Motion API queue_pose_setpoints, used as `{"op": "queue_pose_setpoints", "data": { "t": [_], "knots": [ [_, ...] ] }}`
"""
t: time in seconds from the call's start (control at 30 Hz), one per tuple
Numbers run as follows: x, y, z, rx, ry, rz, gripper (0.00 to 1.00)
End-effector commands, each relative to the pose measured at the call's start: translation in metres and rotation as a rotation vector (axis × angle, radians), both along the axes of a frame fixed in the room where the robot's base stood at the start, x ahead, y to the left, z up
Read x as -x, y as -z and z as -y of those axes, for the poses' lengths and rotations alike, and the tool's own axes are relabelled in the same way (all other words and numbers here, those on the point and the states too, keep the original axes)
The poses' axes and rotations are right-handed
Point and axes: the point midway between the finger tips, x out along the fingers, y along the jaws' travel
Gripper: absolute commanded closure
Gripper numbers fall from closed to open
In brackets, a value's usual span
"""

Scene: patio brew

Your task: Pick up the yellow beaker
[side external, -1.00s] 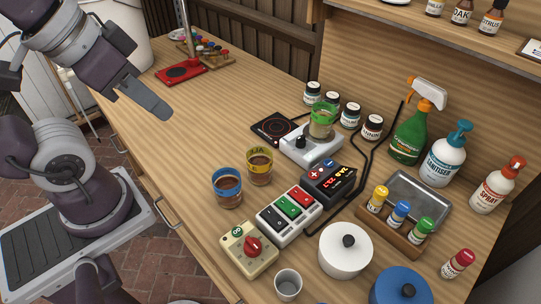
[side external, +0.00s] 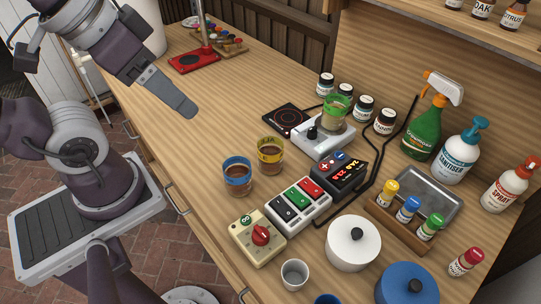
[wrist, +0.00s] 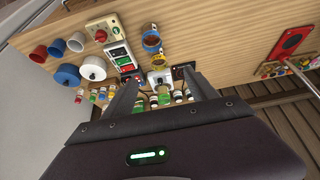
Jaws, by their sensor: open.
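The yellow beaker (side external: 270,155) is a clear cup with a yellow band and brown liquid, upright on the wooden bench.
A green-banded beaker (side external: 335,112) sits on a white device (side external: 322,138) behind the yellow beaker. A switch box (side external: 298,206), a dial box (side external: 258,238) and a white pot (side external: 353,245) stand toward the front. The bench's left part is mostly clear.

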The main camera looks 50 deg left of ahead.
Motion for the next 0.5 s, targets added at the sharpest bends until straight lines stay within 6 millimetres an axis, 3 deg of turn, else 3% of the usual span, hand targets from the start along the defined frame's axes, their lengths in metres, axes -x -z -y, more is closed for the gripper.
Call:
{"op": "queue_pose_setpoints", "data": {
  "t": [0.37, 0.5],
  "knots": [
    [-0.002, 0.001, 0.001, 0.009, -0.011, -0.019, 0.20],
    [-0.026, 0.013, 0.007, 0.127, -0.129, -0.231, 0.20]
  ]
}}
